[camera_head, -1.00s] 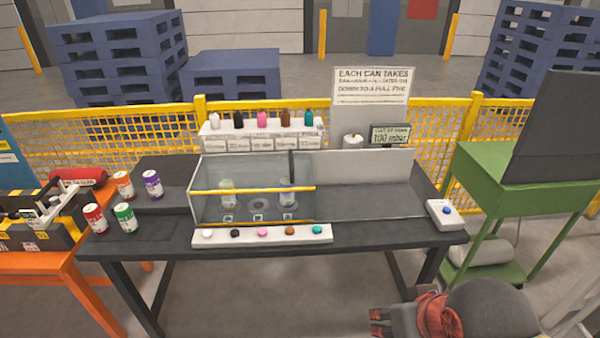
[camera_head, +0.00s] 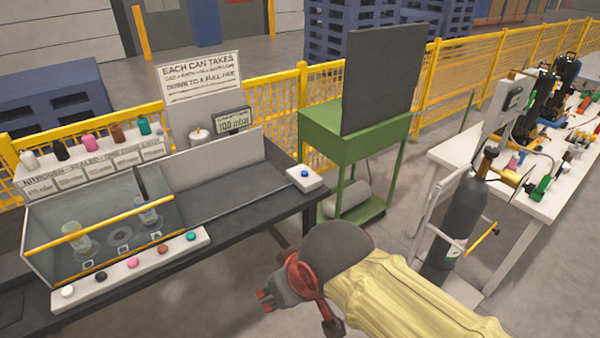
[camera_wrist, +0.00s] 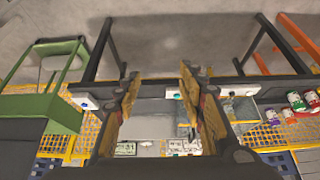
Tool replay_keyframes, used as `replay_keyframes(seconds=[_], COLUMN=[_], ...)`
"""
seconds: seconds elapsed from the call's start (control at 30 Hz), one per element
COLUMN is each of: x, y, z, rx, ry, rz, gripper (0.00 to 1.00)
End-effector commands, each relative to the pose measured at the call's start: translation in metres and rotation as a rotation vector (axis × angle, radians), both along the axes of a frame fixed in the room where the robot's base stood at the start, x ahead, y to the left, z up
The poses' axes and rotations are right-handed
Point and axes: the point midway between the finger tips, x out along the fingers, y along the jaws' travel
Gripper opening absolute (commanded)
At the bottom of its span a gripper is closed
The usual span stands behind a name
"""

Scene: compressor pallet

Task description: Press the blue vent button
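The blue vent button (camera_head: 304,173) sits on top of a small white box (camera_head: 313,184) at the right end of the dark bench (camera_head: 252,212). The box also shows at the left in the wrist view (camera_wrist: 86,101). My gripper (camera_head: 265,300) is in front of the bench, below and left of the box in the head view, and apart from it. In the wrist view my gripper (camera_wrist: 160,76) has its two fingers spread wide, with nothing between them.
A glass tank (camera_head: 100,235) stands on the bench behind a strip of coloured buttons (camera_head: 133,268). A low panel (camera_head: 210,172) and a pressure display (camera_head: 232,121) stand behind. A green cart (camera_head: 345,150) is beside the box. A gas cylinder (camera_head: 460,225) and white table stand right.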

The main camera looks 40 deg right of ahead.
Motion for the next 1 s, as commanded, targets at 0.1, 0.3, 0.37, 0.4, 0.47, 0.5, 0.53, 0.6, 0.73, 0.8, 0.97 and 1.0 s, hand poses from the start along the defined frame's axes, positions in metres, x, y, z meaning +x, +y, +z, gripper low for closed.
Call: replay_keyframes(seconds=[0.1, 0.3, 0.37, 0.4, 0.47, 0.5, 0.53, 0.6, 0.73, 0.8, 0.97, 1.0], x=[0.0, 0.0, 0.0, 0.0, 0.0, 0.0, 0.0, 0.0, 0.0, 0.0, 0.0, 0.0], y=[0.0, 0.0, 0.0, 0.0, 0.0, 0.0, 0.0, 0.0, 0.0, 0.0, 0.0, 0.0], z=[0.0, 0.0, 0.0, 0.0, 0.0, 0.0, 0.0, 0.0, 0.0, 0.0, 0.0, 0.0], rx=[0.0, 0.0, 0.0, 0.0, 0.0, 0.0, 0.0, 0.0, 0.0, 0.0, 0.0, 0.0], ry=[0.0, 0.0, 0.0, 0.0, 0.0, 0.0, 0.0, 0.0, 0.0, 0.0, 0.0, 0.0], rz=[0.0, 0.0, 0.0, 0.0, 0.0, 0.0, 0.0, 0.0, 0.0, 0.0, 0.0, 0.0], gripper=[0.4, 0.4, 0.4, 0.4, 0.4, 0.39, 0.38, 0.34, 0.26, 0.22, 0.13, 0.11])
